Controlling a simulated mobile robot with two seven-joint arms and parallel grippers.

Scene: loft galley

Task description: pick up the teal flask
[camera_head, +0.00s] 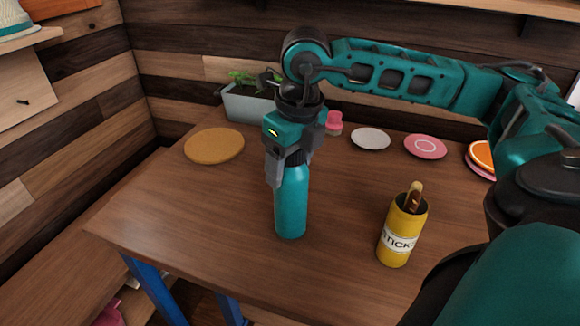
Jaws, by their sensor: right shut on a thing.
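The teal flask (290,205) stands upright near the middle of the wooden table. My right gripper (288,170) comes down on it from above and is shut around its upper part, hiding the flask's top. I cannot tell whether the flask's base touches the table. My left gripper is not in view.
A yellow tin marked "STICKS" (396,243) with sticks in it stands to the right on the table (200,200). Behind are a round tan mat (214,145), a grey planter (245,106), a pink item (334,123), a white plate (370,139) and a pink plate (425,147).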

